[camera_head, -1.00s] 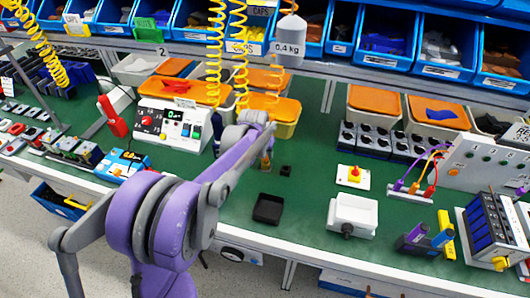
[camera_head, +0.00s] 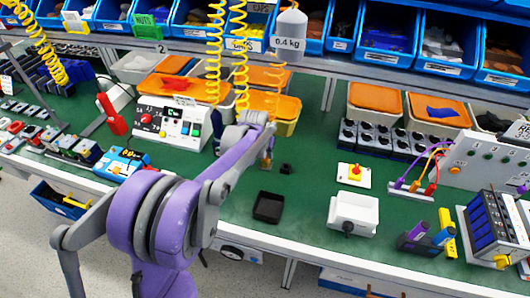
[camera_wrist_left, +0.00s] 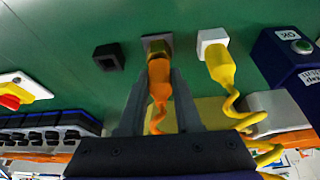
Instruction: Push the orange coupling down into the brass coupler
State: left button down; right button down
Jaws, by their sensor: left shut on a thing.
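My left gripper (camera_wrist_left: 158,98) is shut on the orange coupling (camera_wrist_left: 159,75), whose coiled orange hose trails back between the fingers. The brass coupler (camera_wrist_left: 157,47) sits in a dark square base on the green bench, directly in front of the coupling. The orange tip meets or overlaps the brass in this view; I cannot tell how deep it sits. In the head view my left gripper (camera_head: 266,162) points down at the bench, and my arm and wrist hide most of the coupling. My right gripper is not in view.
A yellow coupling (camera_wrist_left: 219,66) stands in a white block close to the right of the brass coupler in the wrist view. A small black square socket (camera_wrist_left: 109,57) is to its left. A black tray (camera_head: 268,207) and white box (camera_head: 353,213) lie nearer the bench's front edge.

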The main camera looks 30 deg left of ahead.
pick_arm(q)
jog(key=shift+f, duration=0.35)
dwell(0.4)
jog(key=c, duration=0.5)
grip_release()
jog(key=v, duration=1.1)
jog(key=shift+w, duration=0.1)
jog(key=s+d+p, duration=0.1)
jog(key=s+d, duration=0.3)
jog(key=s, duration=0.4)
jog(key=s+d+f+m+p, duration=0.1)
jog(key=s+d+p, duration=0.1)
jog(key=s+d, duration=0.3)
jog(key=s+d+f+m+p, duration=0.1)
jog(key=s+d, duration=0.4)
jog(key=s, duration=0.6)
jog(key=shift+s+d+f+t+h+p, duration=0.15)
jog(key=shift+f+t+h+p, duration=0.05)
jog(key=shift+t+h+p, duration=0.2)
